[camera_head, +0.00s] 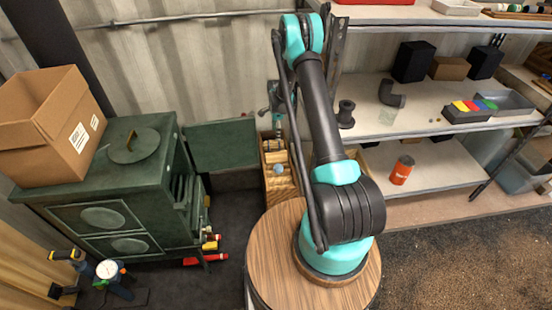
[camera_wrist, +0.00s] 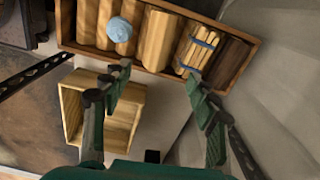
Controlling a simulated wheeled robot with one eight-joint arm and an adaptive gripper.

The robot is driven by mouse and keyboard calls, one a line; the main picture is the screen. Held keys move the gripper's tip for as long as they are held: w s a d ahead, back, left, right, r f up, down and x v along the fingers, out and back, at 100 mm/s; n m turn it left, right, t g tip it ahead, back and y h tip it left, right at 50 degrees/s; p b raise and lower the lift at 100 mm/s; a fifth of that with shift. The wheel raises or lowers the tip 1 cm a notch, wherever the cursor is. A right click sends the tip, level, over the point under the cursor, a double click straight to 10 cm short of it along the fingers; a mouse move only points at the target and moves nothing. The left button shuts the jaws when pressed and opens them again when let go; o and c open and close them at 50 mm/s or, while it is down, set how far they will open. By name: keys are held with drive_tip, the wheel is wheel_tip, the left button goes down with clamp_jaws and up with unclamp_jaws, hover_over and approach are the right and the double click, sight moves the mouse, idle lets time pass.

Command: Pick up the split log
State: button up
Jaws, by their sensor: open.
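A wooden tray (camera_wrist: 66,20) at the top of the wrist view holds several pieces of wood side by side. A pale, angular piece (camera_wrist: 158,38) near its middle looks like a split log; other pale and brown pieces lie to its left, and a dark brown piece (camera_wrist: 230,62) is at the right end. My gripper (camera_wrist: 158,78) is open and empty, its fingers spread below the tray in the picture, apart from the wood. In the head view my gripper (camera_head: 275,97) hangs above the tray (camera_head: 268,192), which my arm partly hides.
A light blue lump (camera_wrist: 119,30) and a banded stick bundle (camera_wrist: 196,48) share the tray. An empty wooden box (camera_wrist: 75,115) is beside it. A green stove (camera_head: 100,185) with an open door (camera_head: 220,146) stands left; shelves (camera_head: 440,175) stand right.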

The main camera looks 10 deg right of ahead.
sight(277, 153)
wheel_tip(277, 153, down, 12)
drive_tip(key=shift+f, duration=0.25)
drive_tip(key=shift+s+d+f, duration=0.15)
drive_tip(key=shift+f, duration=2.45)
drive_tip(key=c, duration=1.1)
drive_tip(key=shift+c, duration=0.2)
drive_tip(key=shift+r, duration=0.15)
